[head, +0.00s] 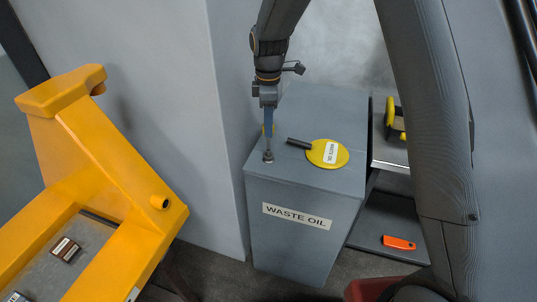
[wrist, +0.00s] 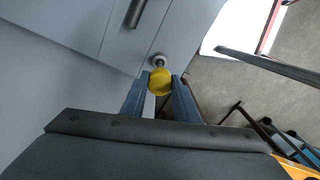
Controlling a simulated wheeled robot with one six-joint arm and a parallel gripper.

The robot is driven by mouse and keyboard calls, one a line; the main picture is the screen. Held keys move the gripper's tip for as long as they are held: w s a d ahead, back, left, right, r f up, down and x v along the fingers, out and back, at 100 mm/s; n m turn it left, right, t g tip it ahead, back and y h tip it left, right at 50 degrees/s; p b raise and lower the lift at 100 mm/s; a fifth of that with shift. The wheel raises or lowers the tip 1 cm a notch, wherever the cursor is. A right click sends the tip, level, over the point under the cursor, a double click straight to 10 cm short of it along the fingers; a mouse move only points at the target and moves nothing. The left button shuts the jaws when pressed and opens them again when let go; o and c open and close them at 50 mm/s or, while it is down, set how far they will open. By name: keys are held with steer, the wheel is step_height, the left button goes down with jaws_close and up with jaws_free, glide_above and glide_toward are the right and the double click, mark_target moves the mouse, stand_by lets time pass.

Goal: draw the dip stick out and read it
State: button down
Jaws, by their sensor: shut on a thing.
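The grey waste oil tank (head: 284,246) stands in the middle of the head view, its label facing me. A round metal fitting (head: 268,157) sits at the left of its top; it also shows in the wrist view (wrist: 159,60). My gripper (head: 268,128) is above this fitting, pointing down, with blue fingers. It is shut on the yellow knob of the dip stick (wrist: 160,82). A short thin length shows between fingers and fitting in the head view. The rest of the stick is hidden, and no marks on it can be read.
A yellow disc with a dark handle (head: 328,153) lies on the tank top, right of the fitting. A grey wall (head: 170,110) is close on the left. A yellow frame (head: 120,170) stands at left. At right, a shelf holds an orange tool (head: 398,243).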

steer(key=shift+r+p, duration=1.85)
steer(key=shift+r, duration=1.45)
